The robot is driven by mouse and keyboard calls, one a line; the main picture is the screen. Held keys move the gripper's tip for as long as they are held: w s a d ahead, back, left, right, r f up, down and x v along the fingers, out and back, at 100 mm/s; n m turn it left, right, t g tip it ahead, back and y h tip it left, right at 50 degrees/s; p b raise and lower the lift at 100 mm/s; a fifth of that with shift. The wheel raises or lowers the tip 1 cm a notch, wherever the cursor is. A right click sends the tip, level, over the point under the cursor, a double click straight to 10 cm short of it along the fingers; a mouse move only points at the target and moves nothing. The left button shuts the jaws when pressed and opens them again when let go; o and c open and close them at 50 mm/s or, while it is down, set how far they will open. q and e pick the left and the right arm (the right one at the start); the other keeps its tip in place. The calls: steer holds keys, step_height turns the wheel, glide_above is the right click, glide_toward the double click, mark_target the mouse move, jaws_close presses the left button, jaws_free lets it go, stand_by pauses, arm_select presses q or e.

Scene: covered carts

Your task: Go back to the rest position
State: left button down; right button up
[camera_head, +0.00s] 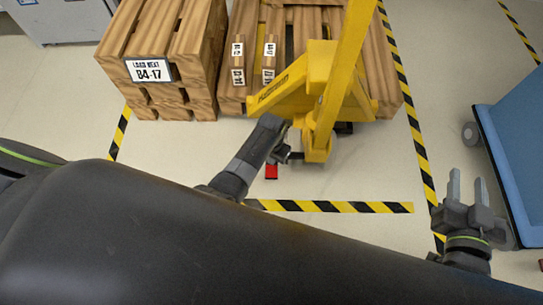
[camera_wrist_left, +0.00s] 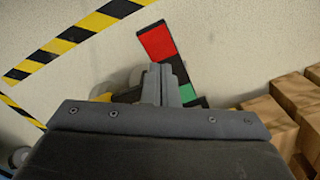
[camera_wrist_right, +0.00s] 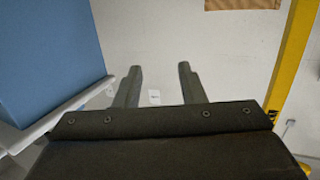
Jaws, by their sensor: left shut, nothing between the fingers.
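My left gripper (camera_head: 292,156) reaches out over the floor beside the base of the yellow pallet jack (camera_head: 325,75). In the left wrist view its two fingers (camera_wrist_left: 161,82) are together with nothing between them. Whether it touches the jack, I cannot tell. My right gripper (camera_head: 467,188) is at the right side, next to the blue covered cart (camera_head: 520,140). In the right wrist view its fingers (camera_wrist_right: 156,88) are spread apart and empty, with the blue cart (camera_wrist_right: 50,55) to their left.
A wooden crate stack (camera_head: 165,60) with a B4-17 label stands at back left, beside a wooden pallet (camera_head: 395,85). Yellow-black tape (camera_head: 335,206) lines the floor. Open floor lies between the jack and the blue cart.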

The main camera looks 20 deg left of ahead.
steer(key=shift+s+f+g, duration=0.15)
steer(key=shift+f+g, duration=0.15)
steer(key=shift+f, duration=0.2)
